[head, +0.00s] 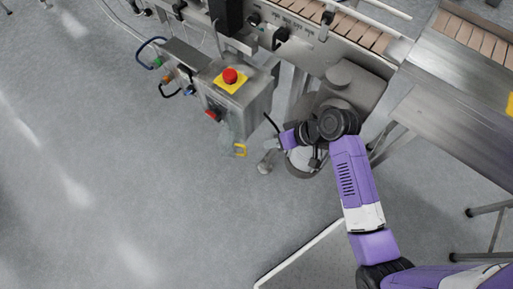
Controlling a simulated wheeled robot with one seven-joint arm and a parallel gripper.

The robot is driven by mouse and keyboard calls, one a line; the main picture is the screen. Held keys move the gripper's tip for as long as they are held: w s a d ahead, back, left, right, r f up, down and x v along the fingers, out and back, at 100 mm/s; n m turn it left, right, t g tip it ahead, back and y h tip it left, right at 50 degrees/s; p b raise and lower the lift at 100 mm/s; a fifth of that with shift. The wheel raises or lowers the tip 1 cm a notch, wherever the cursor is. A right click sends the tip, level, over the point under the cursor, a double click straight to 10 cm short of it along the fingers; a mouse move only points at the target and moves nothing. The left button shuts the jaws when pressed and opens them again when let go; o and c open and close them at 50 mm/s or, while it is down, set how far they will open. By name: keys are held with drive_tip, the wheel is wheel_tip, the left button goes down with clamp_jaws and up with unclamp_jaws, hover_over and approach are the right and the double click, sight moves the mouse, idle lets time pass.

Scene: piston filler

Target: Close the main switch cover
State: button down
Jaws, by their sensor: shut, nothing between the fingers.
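A grey control box (244,100) hangs on the machine frame left of centre. On its top is a red button (230,75) on a yellow plate. A small red switch (212,115) sits on its front-left face. Beside it, a pale, see-through piece (225,132) that looks like the main switch cover sticks out from that face; it appears swung open, though it is small and blurred. My gripper (265,166) is shut and empty, to the right of and below the box, apart from the cover. Its fingertips are small in this view.
The conveyor (360,35) runs along the top right, and a metal table (455,120) stands at right. The grey floor (120,180) at left is free.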

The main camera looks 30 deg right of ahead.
sight(237, 137)
drive_tip(key=b+x, duration=0.2)
drive_tip(key=x, duration=0.8)
drive_tip(key=shift+a+r, duration=0.1)
